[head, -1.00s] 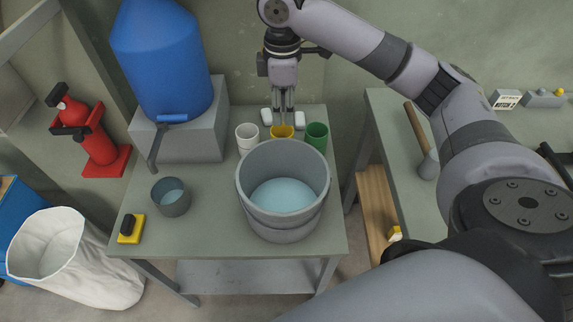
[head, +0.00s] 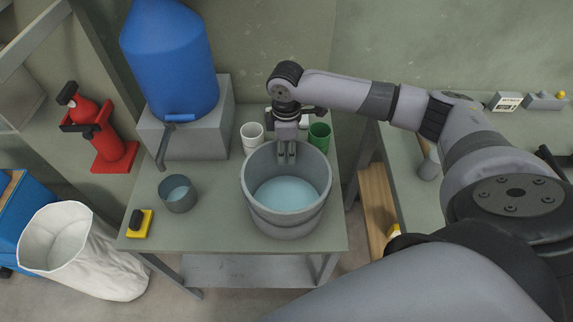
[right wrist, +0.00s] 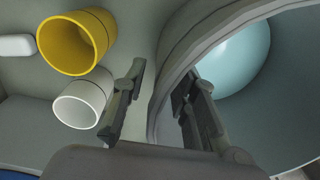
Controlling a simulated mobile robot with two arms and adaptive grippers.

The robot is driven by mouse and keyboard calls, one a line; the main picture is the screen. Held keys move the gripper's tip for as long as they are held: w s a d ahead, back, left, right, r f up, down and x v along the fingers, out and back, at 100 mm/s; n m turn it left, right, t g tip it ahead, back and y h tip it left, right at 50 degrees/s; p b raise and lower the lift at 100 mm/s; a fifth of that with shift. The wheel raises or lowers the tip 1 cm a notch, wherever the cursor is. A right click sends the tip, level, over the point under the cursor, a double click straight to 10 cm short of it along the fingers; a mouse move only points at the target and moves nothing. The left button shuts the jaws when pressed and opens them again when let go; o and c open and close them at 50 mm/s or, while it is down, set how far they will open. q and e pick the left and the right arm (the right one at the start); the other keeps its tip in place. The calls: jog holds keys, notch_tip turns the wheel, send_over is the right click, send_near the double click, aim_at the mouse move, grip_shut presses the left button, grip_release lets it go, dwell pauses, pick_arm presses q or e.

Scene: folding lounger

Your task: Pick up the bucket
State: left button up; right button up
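The bucket (head: 286,222) is large, grey and upright on the grey-green table, with pale blue liquid inside. It also fills the right of the right wrist view (right wrist: 180,62). My right gripper (head: 287,153) is at the bucket's far rim, pointing down. In the right wrist view its fingers (right wrist: 160,92) are apart, one outside the wall and one inside, with the rim between them. A gap shows between the outer finger and the wall; whether the inner finger touches cannot be told. My left gripper is not in view.
A white cup (head: 252,137) and a green cup (head: 319,136) stand behind the bucket. A yellow cup (right wrist: 75,42) is beside the white one. A small grey pot (head: 178,194) and a yellow-black block (head: 139,224) are left. A blue jug (head: 170,70) stands behind.

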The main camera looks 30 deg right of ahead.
jog(key=shift+f, duration=0.25)
jog(key=shift+c, duration=0.4)
grip_shut()
dwell(0.5)
